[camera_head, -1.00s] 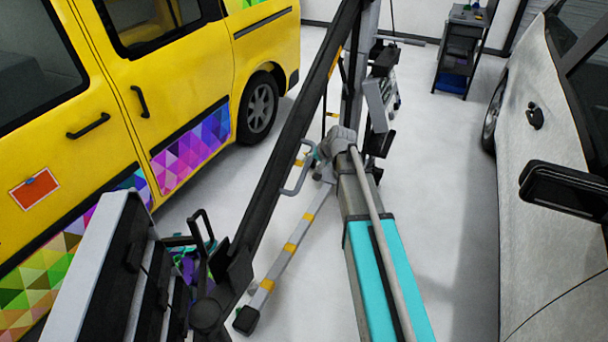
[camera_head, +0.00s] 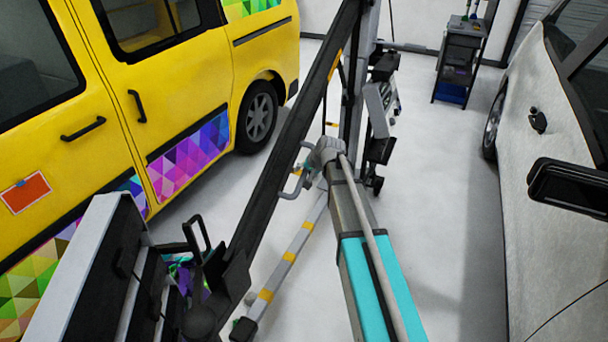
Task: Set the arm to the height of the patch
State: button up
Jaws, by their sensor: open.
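The patch looks to be the orange rectangle (camera_head: 26,192) on the yellow van's (camera_head: 90,130) door at the far left. It has a pale edge and a small blue mark at its top. It sits below the black door handle and above the coloured triangle pattern.
A long black beam (camera_head: 290,140) and a teal-and-grey beam (camera_head: 365,260) cross the middle. A white-topped black cabinet (camera_head: 90,270) fills the lower left. A pale car (camera_head: 560,200) with a black mirror stands right. A dark cart (camera_head: 458,62) stands behind.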

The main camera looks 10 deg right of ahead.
grip_shut()
dwell(0.3)
jog(key=shift+r, duration=0.1)
jog(key=s+a+r+p, duration=0.1)
jog(key=s+r+p, duration=0.1)
jog(key=r+p, duration=0.3)
jog(key=s+a+r+g+p, duration=0.1)
jog(key=s+a+r+p, duration=0.1)
jog(key=r+p, duration=0.4)
jog(key=shift+s+a+r+m+y+p, duration=0.2)
jog(key=shift+s+r+m+y+p, duration=0.1)
jog(key=shift+y+p, duration=0.15)
dwell(0.3)
grip_release()
jog(key=shift+f, duration=0.1)
